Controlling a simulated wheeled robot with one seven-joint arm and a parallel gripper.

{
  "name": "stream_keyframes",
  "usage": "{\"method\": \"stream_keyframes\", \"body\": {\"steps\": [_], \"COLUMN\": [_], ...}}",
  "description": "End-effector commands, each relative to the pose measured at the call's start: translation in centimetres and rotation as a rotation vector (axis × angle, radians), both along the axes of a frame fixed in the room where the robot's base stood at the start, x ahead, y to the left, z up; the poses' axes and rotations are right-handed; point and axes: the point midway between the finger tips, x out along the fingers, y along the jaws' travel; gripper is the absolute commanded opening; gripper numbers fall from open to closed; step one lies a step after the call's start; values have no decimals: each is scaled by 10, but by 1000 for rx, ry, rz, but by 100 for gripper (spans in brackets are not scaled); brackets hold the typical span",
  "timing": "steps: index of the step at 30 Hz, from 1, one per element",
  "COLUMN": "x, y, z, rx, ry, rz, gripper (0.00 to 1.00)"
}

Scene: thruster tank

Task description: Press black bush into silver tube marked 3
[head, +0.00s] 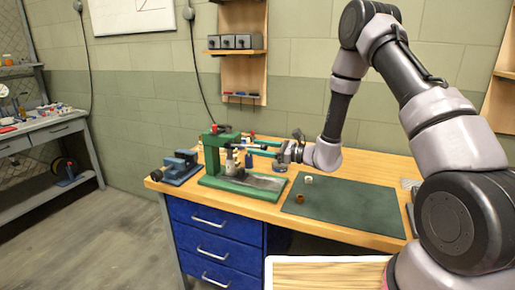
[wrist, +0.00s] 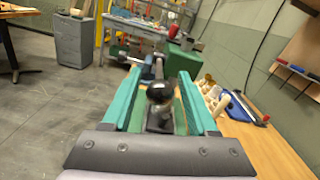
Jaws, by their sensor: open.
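My gripper (head: 264,148) reaches left toward the green arbor press (head: 212,150) on the workbench. Its two green fingers are open. In the wrist view a black ball knob (wrist: 160,92) sits between the open fingers (wrist: 158,78), with a gap on either side. Silvery parts (head: 231,161) stand at the press; I cannot tell whether one is the silver tube marked 3. A small pale piece (head: 308,180) and a brown ring-shaped piece (head: 299,198) lie on the green mat (head: 345,210). I cannot make out the black bush or any number.
A blue vise (head: 180,166) stands left of the press at the bench edge. In the wrist view several cream pegs (wrist: 210,88) and a blue tool (wrist: 240,108) are right of the fingers. Most of the mat is clear. Blue drawers (head: 215,238) are under the bench.

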Motion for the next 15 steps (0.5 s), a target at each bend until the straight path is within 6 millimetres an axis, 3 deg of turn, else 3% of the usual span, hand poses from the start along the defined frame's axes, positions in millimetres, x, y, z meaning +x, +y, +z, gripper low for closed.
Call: {"method": "stream_keyframes", "body": {"steps": [10,11,15], "x": [2,2,2], "y": [5,5,5], "z": [0,0,0], "rx": [0,0,0], "ry": [0,0,0], "rz": [-1,0,0], "gripper": [59,55,2]}}
